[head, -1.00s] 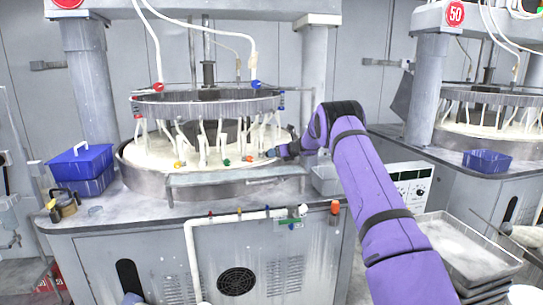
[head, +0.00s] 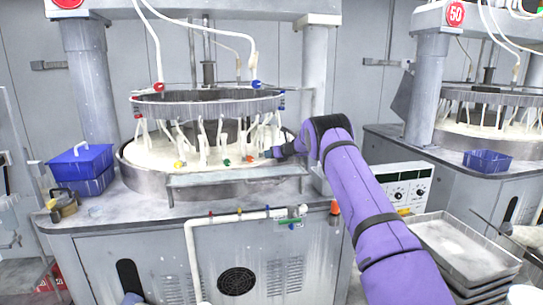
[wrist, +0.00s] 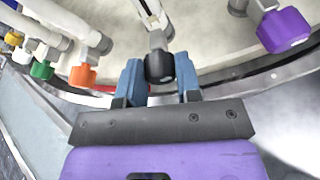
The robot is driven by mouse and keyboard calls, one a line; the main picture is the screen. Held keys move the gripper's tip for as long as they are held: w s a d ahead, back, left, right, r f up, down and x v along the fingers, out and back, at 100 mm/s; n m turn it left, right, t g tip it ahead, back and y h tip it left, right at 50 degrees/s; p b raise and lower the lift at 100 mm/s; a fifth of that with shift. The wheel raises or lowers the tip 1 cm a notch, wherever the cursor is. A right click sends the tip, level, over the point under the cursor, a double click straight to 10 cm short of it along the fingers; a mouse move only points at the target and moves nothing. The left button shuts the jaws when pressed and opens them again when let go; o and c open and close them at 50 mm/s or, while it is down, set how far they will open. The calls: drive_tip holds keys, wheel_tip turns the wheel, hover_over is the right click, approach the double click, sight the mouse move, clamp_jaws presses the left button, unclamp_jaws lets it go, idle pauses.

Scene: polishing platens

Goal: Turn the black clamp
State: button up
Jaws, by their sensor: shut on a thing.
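The black clamp (wrist: 159,67) is a dark rounded knob on a grey stem at the polishing platen's rim, seen in the wrist view. My gripper (wrist: 160,76) has its two blue fingers on either side of the knob and is shut on it. In the head view my gripper (head: 272,152) reaches the right front edge of the round platen (head: 150,178). The black clamp is too small and hidden to make out there.
Orange (wrist: 83,75), green (wrist: 41,70) and purple (wrist: 284,30) knobs sit along the rim near my gripper. White hoses stand above the platen. A blue bin (head: 82,165) is at left, and metal trays (head: 460,245) are at right.

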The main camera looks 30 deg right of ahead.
drive_tip(key=shift+n+t+h, duration=0.3)
drive_tip(key=shift+n+h, duration=0.5)
drive_tip(key=shift+n, duration=0.3)
drive_tip(key=shift+a, duration=0.1)
drive_tip(key=o, duration=0.9)
drive_tip(key=shift+s, duration=0.1)
drive_tip(key=v, duration=1)
drive_tip(key=shift+s+r, duration=0.25)
drive_tip(key=shift+s, duration=0.05)
